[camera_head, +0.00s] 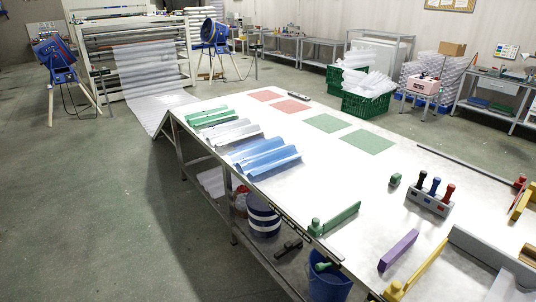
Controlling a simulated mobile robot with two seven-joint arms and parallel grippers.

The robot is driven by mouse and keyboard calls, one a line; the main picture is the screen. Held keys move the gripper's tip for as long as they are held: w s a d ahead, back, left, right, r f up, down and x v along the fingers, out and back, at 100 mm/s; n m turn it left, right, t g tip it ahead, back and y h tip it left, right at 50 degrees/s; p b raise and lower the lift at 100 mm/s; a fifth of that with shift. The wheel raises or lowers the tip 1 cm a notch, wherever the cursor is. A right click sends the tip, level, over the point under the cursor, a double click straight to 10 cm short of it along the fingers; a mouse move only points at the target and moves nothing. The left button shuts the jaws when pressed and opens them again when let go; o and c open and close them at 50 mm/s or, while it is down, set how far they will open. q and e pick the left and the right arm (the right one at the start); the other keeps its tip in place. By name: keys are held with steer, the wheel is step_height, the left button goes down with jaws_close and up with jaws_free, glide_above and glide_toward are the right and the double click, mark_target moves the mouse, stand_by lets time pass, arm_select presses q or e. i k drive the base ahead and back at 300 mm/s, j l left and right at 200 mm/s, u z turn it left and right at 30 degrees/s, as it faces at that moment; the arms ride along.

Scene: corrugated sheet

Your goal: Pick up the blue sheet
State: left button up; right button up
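The blue sheet (268,163) is corrugated and lies on the white table (305,187), near its left long edge. A paler blue-grey part (247,147) shows along its far side; I cannot tell whether it is a separate sheet. A white corrugated sheet (230,132) lies beyond it, and green corrugated sheets (208,117) lie farther still. Neither of my grippers shows in the head view. Nothing is seen touching the blue sheet.
Red squares (290,106) and green squares (368,141) lie flat across the table. A grey holder (430,202) with coloured-handled tools, a purple block (398,250) and a green-handled tool (338,219) occupy the near end. Blue bucket (328,282) stands below.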

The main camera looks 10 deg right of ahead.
mark_target(256, 159)
steer(key=z, duration=2.2)
steer(key=j+u, duration=0.1)
steer(key=u, duration=2.8)
steer(key=i+u, duration=0.1)
steer(key=i, duration=1.25)
